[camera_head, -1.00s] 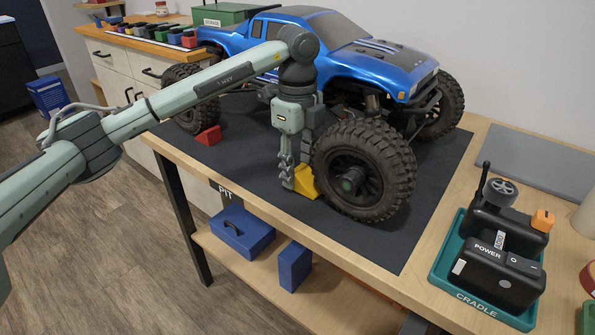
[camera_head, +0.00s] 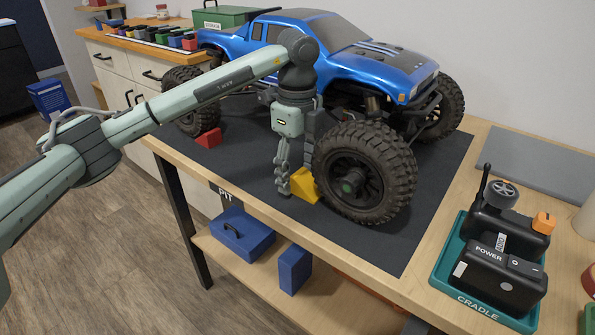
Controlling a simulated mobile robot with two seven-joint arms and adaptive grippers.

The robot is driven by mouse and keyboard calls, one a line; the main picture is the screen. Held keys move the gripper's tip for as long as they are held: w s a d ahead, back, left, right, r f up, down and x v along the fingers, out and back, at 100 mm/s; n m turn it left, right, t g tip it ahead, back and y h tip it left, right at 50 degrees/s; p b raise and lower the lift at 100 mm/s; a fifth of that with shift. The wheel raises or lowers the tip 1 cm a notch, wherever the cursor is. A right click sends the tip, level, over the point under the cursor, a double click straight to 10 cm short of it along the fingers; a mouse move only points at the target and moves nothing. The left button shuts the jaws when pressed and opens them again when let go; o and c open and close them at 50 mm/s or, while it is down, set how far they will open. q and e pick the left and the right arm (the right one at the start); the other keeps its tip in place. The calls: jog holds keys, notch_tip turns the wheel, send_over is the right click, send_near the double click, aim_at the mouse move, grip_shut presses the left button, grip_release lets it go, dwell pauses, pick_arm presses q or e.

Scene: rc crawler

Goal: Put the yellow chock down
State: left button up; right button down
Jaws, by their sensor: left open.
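The yellow chock (camera_head: 305,186) rests on the dark mat (camera_head: 250,175), close against the left side of the crawler's near front wheel (camera_head: 362,172). My left gripper (camera_head: 284,184) points down just left of the chock, with its fingertips near the mat. It is open, and the chock does not appear to be between its fingers. Part of the chock's left side is close behind the fingers. The blue crawler (camera_head: 375,68) stands on the mat. A red chock (camera_head: 208,138) lies by its rear wheel (camera_head: 182,115). My right gripper is not in view.
A teal cradle (camera_head: 440,268) holding a black controller (camera_head: 500,270) stands at the right. A grey plate (camera_head: 540,160) lies behind it. Blue boxes (camera_head: 242,235) sit on the shelf below. The mat's front strip is clear.

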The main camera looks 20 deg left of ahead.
aim_at(298, 172)
pick_arm(q)
notch_tip(298, 172, up, 5)
jog(key=shift+f+b, duration=0.15)
jog(key=shift+b, duration=0.15)
notch_tip(298, 172, up, 8)
jog(key=shift+f, duration=0.25)
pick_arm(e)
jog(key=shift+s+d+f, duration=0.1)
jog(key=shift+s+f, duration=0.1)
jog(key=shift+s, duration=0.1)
